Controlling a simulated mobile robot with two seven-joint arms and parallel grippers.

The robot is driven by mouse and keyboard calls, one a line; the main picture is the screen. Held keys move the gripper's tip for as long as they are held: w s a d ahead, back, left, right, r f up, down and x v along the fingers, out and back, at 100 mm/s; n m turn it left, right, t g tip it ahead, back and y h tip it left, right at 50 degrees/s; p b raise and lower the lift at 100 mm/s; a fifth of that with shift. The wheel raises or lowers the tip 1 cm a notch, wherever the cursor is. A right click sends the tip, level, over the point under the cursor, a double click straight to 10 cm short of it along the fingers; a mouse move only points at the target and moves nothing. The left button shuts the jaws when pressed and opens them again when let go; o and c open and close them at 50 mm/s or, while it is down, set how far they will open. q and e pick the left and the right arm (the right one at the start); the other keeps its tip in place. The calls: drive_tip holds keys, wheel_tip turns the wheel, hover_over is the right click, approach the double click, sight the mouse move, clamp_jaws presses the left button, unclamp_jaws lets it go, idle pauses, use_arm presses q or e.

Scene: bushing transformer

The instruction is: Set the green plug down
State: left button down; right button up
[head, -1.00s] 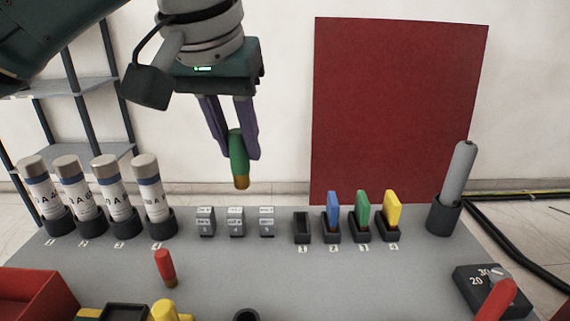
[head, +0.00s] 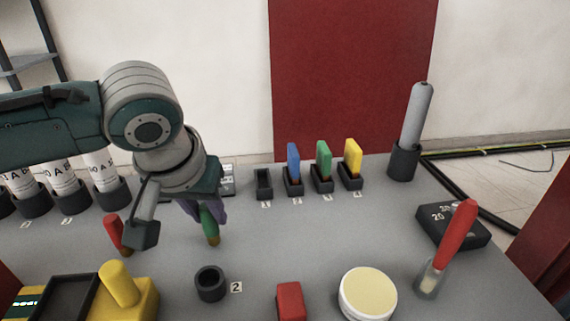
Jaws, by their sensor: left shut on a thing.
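The green plug (head: 208,222) is a green rod with a brownish-gold lower tip. My left gripper (head: 207,208) is shut on it and holds it upright, tip down, low over the grey table (head: 330,235). I cannot tell whether the tip touches the table. My wrist and arm hide part of the gripper fingers and the plug's top. My right gripper is not in view.
A red plug (head: 113,232) stands just left of my gripper. A black round socket (head: 210,283) marked 2 is in front. Blue (head: 293,160), green (head: 324,159) and yellow (head: 353,157) pieces stand in black holders behind. The table's middle right is clear.

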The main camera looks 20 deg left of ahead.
use_arm(q)
drive_tip(key=shift+f, duration=0.2)
drive_tip(key=shift+f, duration=0.15)
drive_tip(key=c, duration=0.7)
unclamp_jaws()
drive_tip(key=shift+o, duration=0.2)
